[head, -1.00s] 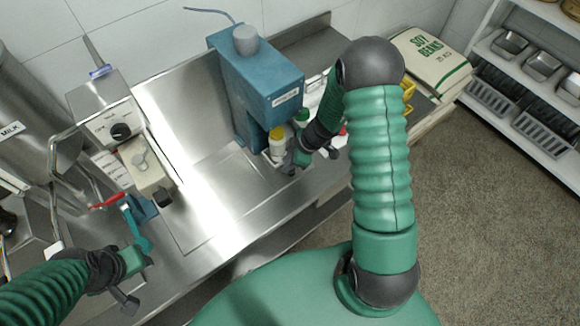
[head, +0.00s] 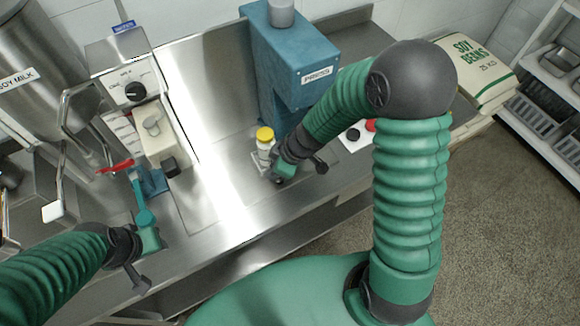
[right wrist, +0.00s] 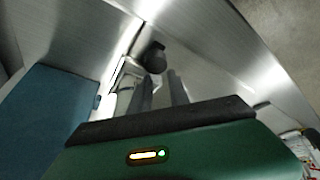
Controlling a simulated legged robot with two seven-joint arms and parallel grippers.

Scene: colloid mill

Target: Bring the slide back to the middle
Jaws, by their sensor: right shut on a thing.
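My right gripper (head: 279,177) is low over the counter, in front of the blue press. It is shut on the slide, whose gripped part is mostly hidden by the gripper and arm.
The blue press (head: 290,70) stands at the back, with a red button (head: 371,125) to its right. A soy bean sack (head: 478,75) lies right.

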